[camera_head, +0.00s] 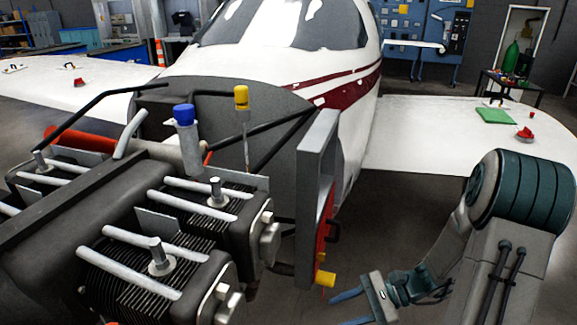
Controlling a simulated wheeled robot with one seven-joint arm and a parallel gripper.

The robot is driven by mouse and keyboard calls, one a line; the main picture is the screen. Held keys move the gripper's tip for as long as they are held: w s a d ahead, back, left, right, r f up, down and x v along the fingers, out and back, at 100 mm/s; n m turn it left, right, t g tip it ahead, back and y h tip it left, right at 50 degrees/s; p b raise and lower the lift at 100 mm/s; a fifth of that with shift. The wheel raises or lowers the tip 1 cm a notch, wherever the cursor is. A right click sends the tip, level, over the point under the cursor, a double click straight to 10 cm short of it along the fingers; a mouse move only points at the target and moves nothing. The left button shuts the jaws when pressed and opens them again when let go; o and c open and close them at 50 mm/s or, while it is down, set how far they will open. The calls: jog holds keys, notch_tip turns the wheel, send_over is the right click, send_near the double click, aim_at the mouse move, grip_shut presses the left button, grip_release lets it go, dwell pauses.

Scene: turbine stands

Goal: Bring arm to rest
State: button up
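My gripper (339,310) is at the bottom of the picture, right of the engine. Its two blue fingers point left and stand apart, with nothing visible between them. The lower finger is partly cut off by the picture's bottom edge. My arm (520,190), grey and teal, is bent and comes in from the right side.
The black engine (95,210) with finned cylinders fills the left. An upright grey frame (312,190) stands near the gripper. The white aircraft wing (440,135) behind my arm carries a green item (494,115) and a red item (524,133). Floor between frame and arm is clear.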

jog(key=s+d+r+n+t+h, duration=0.1)
jog(key=s+r+n+t+h, duration=0.1)
jog(key=s+r+n+h, duration=0.2)
jog(key=s+d+r+n+t+h, duration=0.1)
jog(key=s+r+n+t+h, duration=0.2)
jog(key=r+n+h, duration=0.6)
jog(key=shift+s+r, duration=1.1)
jog(key=shift+r, duration=0.45)
jog(key=shift+d, duration=0.1)
jog(key=shift+c, duration=0.5)
jog(key=shift+d, duration=0.1)
